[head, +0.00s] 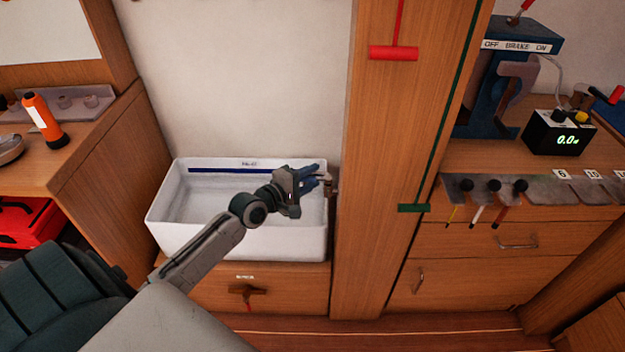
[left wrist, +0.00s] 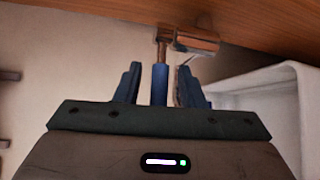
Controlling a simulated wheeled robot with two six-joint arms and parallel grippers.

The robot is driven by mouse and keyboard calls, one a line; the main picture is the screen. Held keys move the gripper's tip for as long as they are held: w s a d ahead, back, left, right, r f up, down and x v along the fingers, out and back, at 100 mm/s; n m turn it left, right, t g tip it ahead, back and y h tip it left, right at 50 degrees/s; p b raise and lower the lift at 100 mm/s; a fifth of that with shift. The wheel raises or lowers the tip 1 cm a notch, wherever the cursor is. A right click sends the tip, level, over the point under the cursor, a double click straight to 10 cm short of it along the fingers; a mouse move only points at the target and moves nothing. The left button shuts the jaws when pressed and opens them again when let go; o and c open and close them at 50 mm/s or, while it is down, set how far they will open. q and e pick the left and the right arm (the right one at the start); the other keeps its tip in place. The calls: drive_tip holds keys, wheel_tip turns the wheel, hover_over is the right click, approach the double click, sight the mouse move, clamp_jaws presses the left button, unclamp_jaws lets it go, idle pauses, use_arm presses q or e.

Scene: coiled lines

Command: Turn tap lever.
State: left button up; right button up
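The tap (head: 331,185) is a small metal fitting on the side of the wooden post, at the right end of the white basin (head: 240,245). In the left wrist view the tap (left wrist: 190,40) has a metal body, and its blue lever (left wrist: 160,84) points toward my wrist. My left gripper (head: 310,178) is over the basin's right end, close to the tap. In the left wrist view my left gripper (left wrist: 161,85) is open, with the lever between its two blue fingers and a gap on each side. My right gripper is not in view.
The wooden post (head: 375,170) stands right of the tap. A red handle (head: 394,53) hangs high on it. A drawer (head: 290,287) is below the basin. An orange torch (head: 43,120) stands on the left counter. A meter (head: 558,134) is at the right.

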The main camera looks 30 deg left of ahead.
use_arm(q)
drive_tip(key=shift+w+d, duration=0.15)
drive_tip(key=shift+w, duration=0.35)
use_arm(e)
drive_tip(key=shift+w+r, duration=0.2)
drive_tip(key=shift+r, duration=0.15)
use_arm(q)
clamp_jaws()
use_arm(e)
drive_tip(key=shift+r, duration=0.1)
